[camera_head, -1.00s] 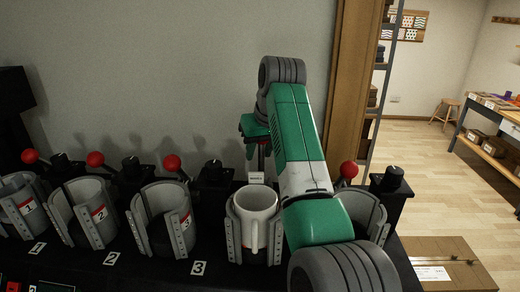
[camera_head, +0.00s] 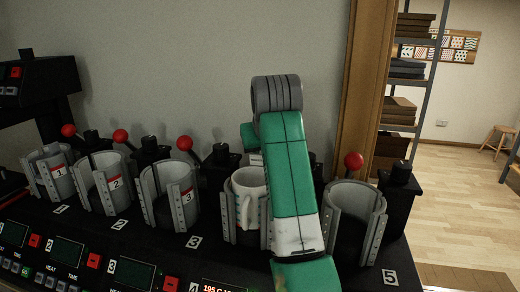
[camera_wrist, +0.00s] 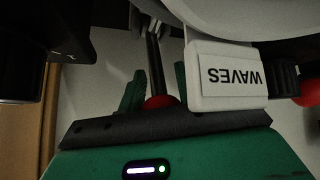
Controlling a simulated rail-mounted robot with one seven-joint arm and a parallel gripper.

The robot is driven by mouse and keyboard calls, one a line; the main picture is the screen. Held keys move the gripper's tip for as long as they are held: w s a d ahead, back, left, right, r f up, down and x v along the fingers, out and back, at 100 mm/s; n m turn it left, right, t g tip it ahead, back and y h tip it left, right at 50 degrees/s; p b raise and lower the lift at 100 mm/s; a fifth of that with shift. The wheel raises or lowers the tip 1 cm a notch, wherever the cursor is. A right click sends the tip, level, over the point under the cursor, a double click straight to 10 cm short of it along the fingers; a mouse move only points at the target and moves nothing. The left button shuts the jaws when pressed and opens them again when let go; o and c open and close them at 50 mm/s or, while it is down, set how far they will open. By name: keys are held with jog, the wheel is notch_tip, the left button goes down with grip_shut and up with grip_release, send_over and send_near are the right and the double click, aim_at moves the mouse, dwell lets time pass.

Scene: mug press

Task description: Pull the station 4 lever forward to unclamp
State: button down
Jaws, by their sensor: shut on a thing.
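The station 4 lever shows in the wrist view as a dark rod with a red knob (camera_wrist: 160,101). My gripper (camera_wrist: 157,88) is shut on the lever at the knob, with a green finger on each side. In the head view my green and white arm hides most of the lever and the gripper. The station 4 press (camera_head: 231,222) holds a white mug (camera_head: 248,190), upright, its handle towards the camera. My forearm covers the right part of that press. Whether its clamp is tight on the mug cannot be told.
Stations 1, 2 (camera_head: 104,180) and 3 (camera_head: 167,191) stand empty to the left with red-knobbed levers. Station 5 (camera_head: 355,222) is empty, close to the right of my arm. A white tag reading WAVES (camera_wrist: 228,76) is close to my gripper. Control panels (camera_head: 70,250) line the front.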

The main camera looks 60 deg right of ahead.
jog(key=c, duration=1)
grip_release()
jog(key=shift+r, duration=0.1)
jog(key=b+v, duration=0.2)
jog(key=v, duration=0.5)
jog(key=shift+s+a+r, duration=0.1)
jog(key=shift+a+r, duration=0.15)
jog(key=shift+r, duration=0.05)
jog(key=w+a+r+n+t+p, duration=0.15)
jog(key=w+a+t, duration=0.45)
jog(key=a, duration=0.6)
jog(key=w+a+r+n+t+p, duration=0.1)
jog(key=w+a+n+t, duration=0.25)
jog(key=w+a, duration=0.7)
jog(key=s+a+r+n+t+y, duration=0.1)
jog(key=s+a, duration=0.4)
jog(key=a, duration=0.5)
jog(key=s+a+r+n+t+y+p, duration=0.1)
jog(key=s+a+r+n+t+y, duration=0.1)
jog(key=s+a+t, duration=0.4)
jog(key=s+a+r+n+t+y+p, duration=0.1)
jog(key=s+a+r+t+y, duration=0.2)
jog(key=a, duration=1)
jog(key=shift+s+a+r+n+t+y, duration=0.1)
jog(key=shift+s+a+n+t+y, duration=0.2)
jog(key=shift+s, duration=0.55)
jog(key=shift+s+a+r+t+y, duration=0.1)
jog(key=shift+s+t+y, duration=0.15)
jog(key=shift+s+y, duration=0.45)
